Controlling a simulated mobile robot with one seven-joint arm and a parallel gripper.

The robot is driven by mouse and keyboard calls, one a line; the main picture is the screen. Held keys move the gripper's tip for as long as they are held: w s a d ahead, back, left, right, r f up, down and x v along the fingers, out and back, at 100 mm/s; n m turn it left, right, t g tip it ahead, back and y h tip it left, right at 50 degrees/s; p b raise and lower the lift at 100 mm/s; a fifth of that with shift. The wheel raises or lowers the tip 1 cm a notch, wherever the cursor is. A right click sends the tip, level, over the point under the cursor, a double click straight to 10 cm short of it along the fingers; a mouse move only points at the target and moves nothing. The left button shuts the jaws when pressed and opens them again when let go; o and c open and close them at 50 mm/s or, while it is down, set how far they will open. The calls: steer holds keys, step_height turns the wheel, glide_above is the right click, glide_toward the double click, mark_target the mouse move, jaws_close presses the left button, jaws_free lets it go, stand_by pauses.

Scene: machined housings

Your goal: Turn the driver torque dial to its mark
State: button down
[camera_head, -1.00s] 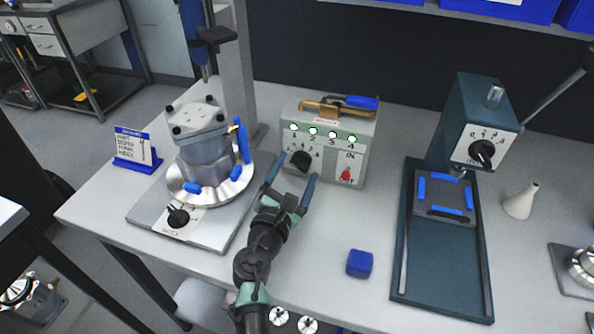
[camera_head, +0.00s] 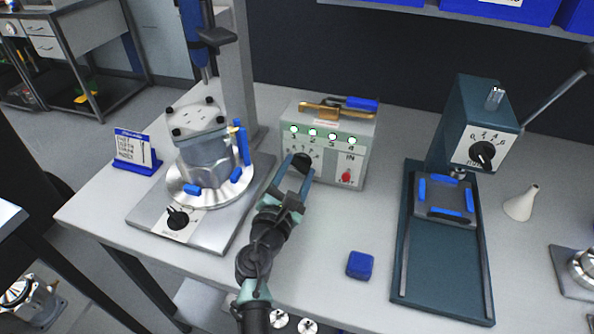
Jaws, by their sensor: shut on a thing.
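The driver torque dial, a black knob (camera_head: 303,158), is on the front of a grey-green control box (camera_head: 331,165), under a row of lamps numbered 1 to 4. My gripper (camera_head: 300,166) reaches the box front from below, with its fingers closed in around the knob. It is shut on the knob. The fingers hide part of the knob and of the scale around it, so I cannot read its pointer or the mark. A red button (camera_head: 346,177) is to the right of the knob.
A metal housing (camera_head: 206,152) stands on a round fixture at left, with another black knob (camera_head: 178,217) on its base. A teal press (camera_head: 458,130) with its own dial (camera_head: 482,154) stands at right. A blue block (camera_head: 360,265) lies on the bench right of my arm.

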steer(key=shift+f+m+b, duration=0.1)
steer(key=shift+m+b, duration=0.2)
steer(key=shift+m, duration=0.1)
steer(key=shift+f+m+b, duration=0.1)
steer(key=shift+m+b, duration=0.6)
steer(key=shift+m, duration=0.3)
steer(key=m+b, duration=0.2)
steer(key=m, duration=0.1)
steer(key=shift+m, duration=0.3)
steer(key=m+b, duration=0.4)
steer(key=m, duration=0.1)
steer(key=shift+m, duration=0.3)
steer(key=shift+c, duration=1.2)
jaws_free()
